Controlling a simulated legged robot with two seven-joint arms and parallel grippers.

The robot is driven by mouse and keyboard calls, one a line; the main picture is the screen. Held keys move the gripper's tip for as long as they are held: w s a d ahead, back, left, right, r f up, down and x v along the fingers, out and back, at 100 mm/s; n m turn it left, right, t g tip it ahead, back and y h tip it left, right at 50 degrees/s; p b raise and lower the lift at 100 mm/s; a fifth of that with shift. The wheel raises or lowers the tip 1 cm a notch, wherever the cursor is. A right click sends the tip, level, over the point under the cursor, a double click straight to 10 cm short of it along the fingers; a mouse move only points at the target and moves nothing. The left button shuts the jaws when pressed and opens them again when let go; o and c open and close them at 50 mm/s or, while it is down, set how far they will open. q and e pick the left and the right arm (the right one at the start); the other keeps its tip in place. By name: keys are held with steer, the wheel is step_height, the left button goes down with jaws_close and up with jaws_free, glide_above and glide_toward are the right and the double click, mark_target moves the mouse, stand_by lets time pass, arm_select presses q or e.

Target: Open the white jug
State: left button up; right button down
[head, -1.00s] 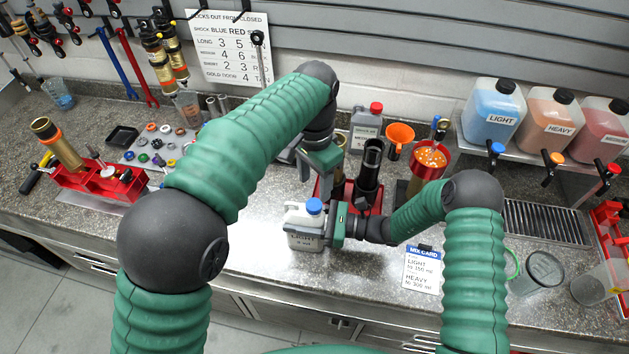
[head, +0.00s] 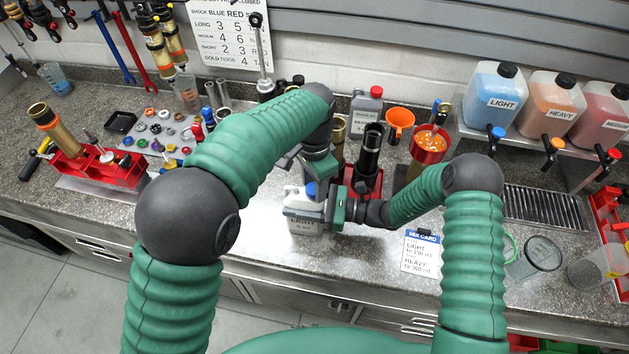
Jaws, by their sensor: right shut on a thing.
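The white jug (head: 304,220), labelled LIGHT, stands upright near the front of the counter. Its blue cap (head: 310,188) sits on top and is partly hidden by my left gripper. My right gripper (head: 332,210) is shut on the jug from its right side. My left gripper (head: 313,178) points down directly over the blue cap, at or very near it. Its fingers are too small and covered to tell whether they are open or shut, or whether they touch the cap.
A black cylinder in a red stand (head: 372,150) is close behind the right gripper. A grey bottle with a red cap (head: 364,110) and an orange funnel (head: 399,121) stand behind. A mix card (head: 422,252) lies to the right. The counter left of the jug is clear.

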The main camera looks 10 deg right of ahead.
mark_target(314, 188)
arm_select(q)
jaws_close()
steer(key=n, duration=0.3)
steer(key=shift+o, duration=2.1)
jaws_free()
steer(key=shift+r, duration=0.1)
step_height(314, 188, up, 4)
steer(key=shift+r, duration=0.15)
steer(key=shift+c, duration=0.3)
step_height(314, 188, up, 3)
steer(key=m, duration=0.2)
steer(key=shift+r+m, duration=0.15)
steer(key=shift+m, duration=0.25)
steer(key=shift+c, duration=0.2)
step_height(314, 188, down, 8)
steer(key=shift+r, duration=0.15)
